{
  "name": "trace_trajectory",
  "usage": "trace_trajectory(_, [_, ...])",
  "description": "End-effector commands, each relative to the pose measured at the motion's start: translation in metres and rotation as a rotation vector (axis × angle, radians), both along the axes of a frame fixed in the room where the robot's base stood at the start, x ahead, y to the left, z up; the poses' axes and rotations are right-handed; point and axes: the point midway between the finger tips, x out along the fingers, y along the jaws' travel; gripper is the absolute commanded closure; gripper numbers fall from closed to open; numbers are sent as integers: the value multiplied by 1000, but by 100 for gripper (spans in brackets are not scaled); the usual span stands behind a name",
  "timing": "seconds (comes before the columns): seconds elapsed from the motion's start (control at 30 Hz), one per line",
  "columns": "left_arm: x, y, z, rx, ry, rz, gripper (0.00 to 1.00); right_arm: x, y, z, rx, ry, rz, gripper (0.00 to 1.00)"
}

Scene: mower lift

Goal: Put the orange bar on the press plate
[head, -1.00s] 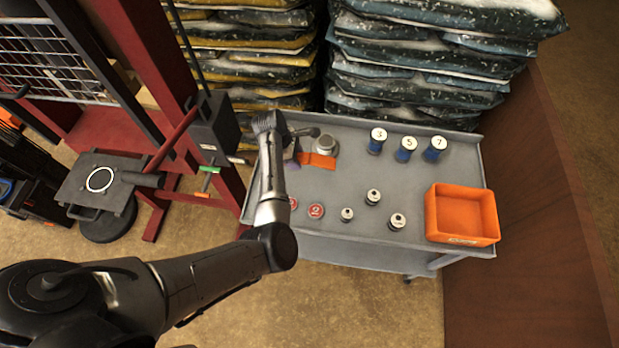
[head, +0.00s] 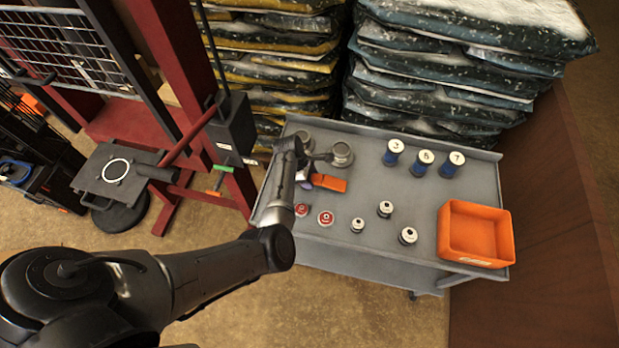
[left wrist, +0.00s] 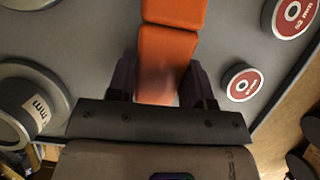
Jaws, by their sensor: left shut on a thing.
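The orange bar (head: 331,183) is at the left part of the grey cart top, just in front of a large grey disc. My left gripper (head: 306,180) is shut on it. In the left wrist view the bar (left wrist: 170,48) lies lengthwise between the two dark fingers of the gripper (left wrist: 161,82), its far end past the top edge. I cannot tell whether the bar is clear of the cart top. The press plate (head: 140,164) is dark, with a white ring on it, at the left beside the red press frame. My right gripper is not in view.
The cart (head: 385,240) also bears red-topped discs (head: 325,218), large grey discs (head: 342,154), small weights (head: 408,236), blue numbered cylinders (head: 424,162) and an orange bin (head: 476,263). The red press post (head: 176,90) and a dark box (head: 232,130) stand between cart and plate.

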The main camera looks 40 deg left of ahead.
Motion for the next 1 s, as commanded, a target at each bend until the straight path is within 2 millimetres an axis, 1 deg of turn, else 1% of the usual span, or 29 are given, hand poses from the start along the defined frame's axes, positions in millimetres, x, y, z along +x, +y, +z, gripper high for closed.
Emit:
trace_trajectory(0.03, [1,1,2,0,-2,0,98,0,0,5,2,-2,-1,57])
trace_trajectory(0.13, [1,1,-1,0,-5,1,98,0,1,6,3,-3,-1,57])
trace_trajectory(0.47, [1,0,-3,0,-5,1,98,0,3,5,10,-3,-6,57])
trace_trajectory(1.0, [0,0,-18,2,-4,1,98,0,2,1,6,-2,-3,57])
